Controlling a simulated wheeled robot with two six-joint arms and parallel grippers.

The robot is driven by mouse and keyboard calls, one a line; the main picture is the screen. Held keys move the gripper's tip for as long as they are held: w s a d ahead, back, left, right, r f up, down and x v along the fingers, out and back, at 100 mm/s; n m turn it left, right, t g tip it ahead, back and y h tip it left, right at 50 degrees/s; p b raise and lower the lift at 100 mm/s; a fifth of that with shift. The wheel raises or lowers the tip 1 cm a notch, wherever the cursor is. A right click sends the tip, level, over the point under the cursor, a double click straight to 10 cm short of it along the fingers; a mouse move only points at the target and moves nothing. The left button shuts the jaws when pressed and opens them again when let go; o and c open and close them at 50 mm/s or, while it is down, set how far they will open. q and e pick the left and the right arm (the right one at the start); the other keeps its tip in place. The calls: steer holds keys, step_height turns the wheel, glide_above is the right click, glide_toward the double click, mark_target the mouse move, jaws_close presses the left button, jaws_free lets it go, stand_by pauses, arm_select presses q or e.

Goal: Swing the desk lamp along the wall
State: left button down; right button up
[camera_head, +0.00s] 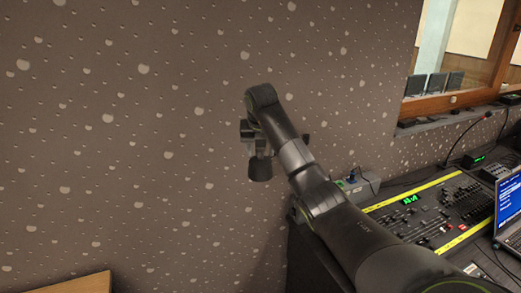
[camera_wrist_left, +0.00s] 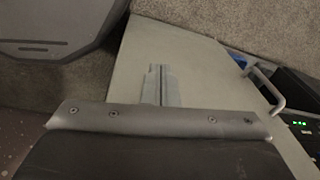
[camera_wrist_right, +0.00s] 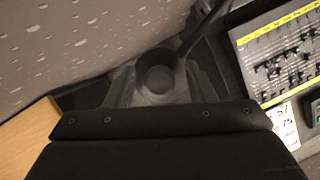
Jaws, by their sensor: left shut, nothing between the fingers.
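My right arm reaches up from the lower right in the head view and bends down at its end, where my right gripper (camera_head: 262,150) is in front of the speckled wall. In the right wrist view a dark round part (camera_wrist_right: 157,75), apparently the desk lamp's head, lies between the spread grey fingers. A dark bar runs from near it to the upper right. Contact with the fingers cannot be seen. In the head view the lamp is hard to separate from my dark wrist. My left gripper (camera_wrist_left: 158,85) shows in its wrist view with its fingers together, empty, above a pale surface.
A mixing console (camera_head: 440,215) with faders stands at the right, with a laptop (camera_head: 509,210) beside it. A window (camera_head: 465,50) is at upper right. A wooden surface (camera_head: 75,286) is at lower left. The wall (camera_head: 130,130) left of my arm is clear.

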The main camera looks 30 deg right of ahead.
steer(key=shift+s+a+r+b, duration=0.15)
steer(key=shift+r+b, duration=0.15)
steer(key=shift+r, duration=0.15)
steer(key=shift+s+r+b, duration=0.2)
steer(key=shift+r+b, duration=0.1)
steer(key=shift+r, duration=0.3)
steer(key=p+v, duration=0.4)
steer(key=p, duration=0.2)
steer(key=shift+r, duration=0.15)
steer(key=shift+s+a+r+p, duration=0.2)
steer(key=shift+r+p, duration=0.25)
steer(key=shift+p, duration=0.5)
